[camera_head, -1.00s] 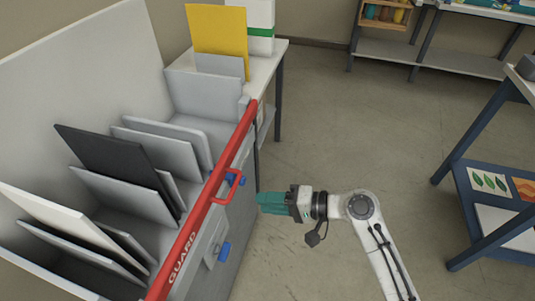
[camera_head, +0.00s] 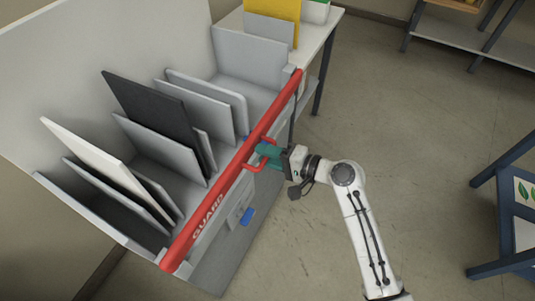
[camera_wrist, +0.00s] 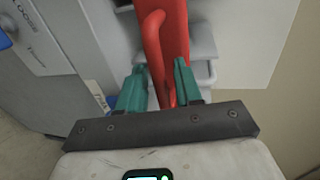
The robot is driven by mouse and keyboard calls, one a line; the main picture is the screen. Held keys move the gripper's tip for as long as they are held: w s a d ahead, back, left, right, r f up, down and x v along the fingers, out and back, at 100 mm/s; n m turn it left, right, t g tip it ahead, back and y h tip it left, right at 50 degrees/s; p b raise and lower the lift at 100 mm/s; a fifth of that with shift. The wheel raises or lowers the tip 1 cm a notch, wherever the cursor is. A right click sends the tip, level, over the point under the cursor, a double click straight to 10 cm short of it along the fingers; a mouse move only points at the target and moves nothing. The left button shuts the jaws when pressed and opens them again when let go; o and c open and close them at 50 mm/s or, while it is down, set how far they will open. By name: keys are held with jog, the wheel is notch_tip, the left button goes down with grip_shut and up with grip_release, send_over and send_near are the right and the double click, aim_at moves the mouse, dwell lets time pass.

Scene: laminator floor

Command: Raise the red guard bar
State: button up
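The red guard bar (camera_head: 230,180), marked GUARD, runs diagonally along the front of the grey rack and looks lowered across it. A red loop handle (camera_head: 250,168) sticks out from its outer side. My gripper (camera_head: 266,153) is at this handle, coming from the right. In the wrist view, the teal fingers of my gripper (camera_wrist: 158,85) are apart, one on each side of the red handle (camera_wrist: 154,45), with the bar (camera_wrist: 175,30) just beyond. I see gaps beside the handle; whether either finger touches it I cannot tell.
The grey rack (camera_head: 235,55) holds several upright panels, white, grey and black, behind the bar. A side table (camera_head: 318,30) with a yellow sheet (camera_head: 275,15) stands beyond it. A blue-framed table (camera_head: 500,190) is at the right. The floor between is clear.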

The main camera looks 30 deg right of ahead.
jog(key=shift+a, duration=0.1)
grip_shut()
dwell(0.6)
